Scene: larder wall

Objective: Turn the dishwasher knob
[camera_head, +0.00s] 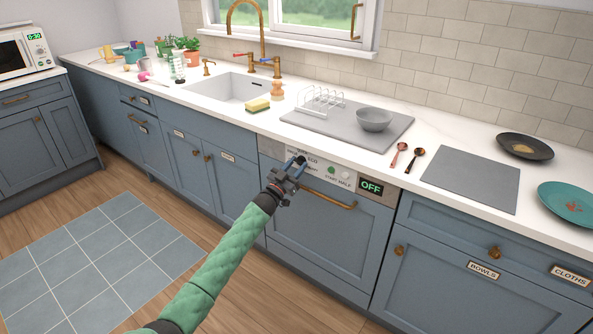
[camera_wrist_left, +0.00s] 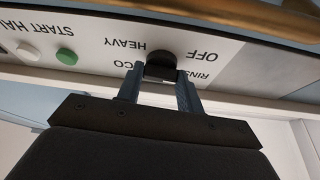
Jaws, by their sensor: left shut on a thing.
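The dishwasher (camera_head: 325,230) has a blue front and a pale control panel along its top. Its dark knob (camera_wrist_left: 160,66) shows upside down in the wrist view, among the labels OFF, RINSE, ECO and HEAVY. My left gripper (camera_head: 292,166) reaches the left part of the panel. In the wrist view its two fingers (camera_wrist_left: 162,84) are on either side of the knob and shut on it. The fingers partly cover the labels, and the knob's pointer is not clear. The display (camera_head: 371,188) reads OFF. My right gripper is not in view.
A green button (camera_wrist_left: 66,56) and a white button beside it are near the knob. A brass handle (camera_head: 328,196) runs across just below the panel. The countertop above holds a drying mat (camera_head: 300,122) with a rack and grey bowl. A sponge (camera_head: 257,105) lies left of it.

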